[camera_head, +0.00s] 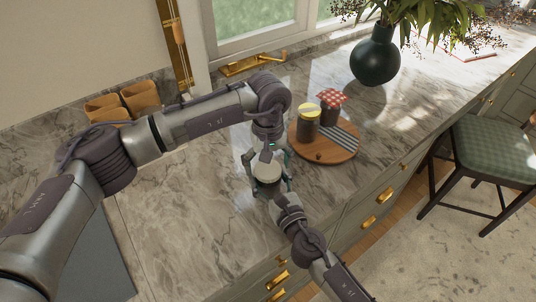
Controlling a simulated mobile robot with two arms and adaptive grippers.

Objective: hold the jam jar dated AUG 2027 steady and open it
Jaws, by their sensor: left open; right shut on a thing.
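A jar with a white lid (267,172) stands on the marble counter near its front edge. No date can be read on it, and its body is mostly hidden by the grippers. My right gripper (271,188) comes from the front and is shut on this jar, low around its sides. My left gripper (267,162) points down over the lid, its fingers open on either side; whether they touch the lid cannot be told. A jar with a yellow lid (307,127) and a jar with a red checked cover (330,110) stand behind to the right.
Those two jars stand on a round wooden board (338,153) with a striped cloth. A dark vase (375,57) with foliage stands farther back right. The counter's left front is mostly clear.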

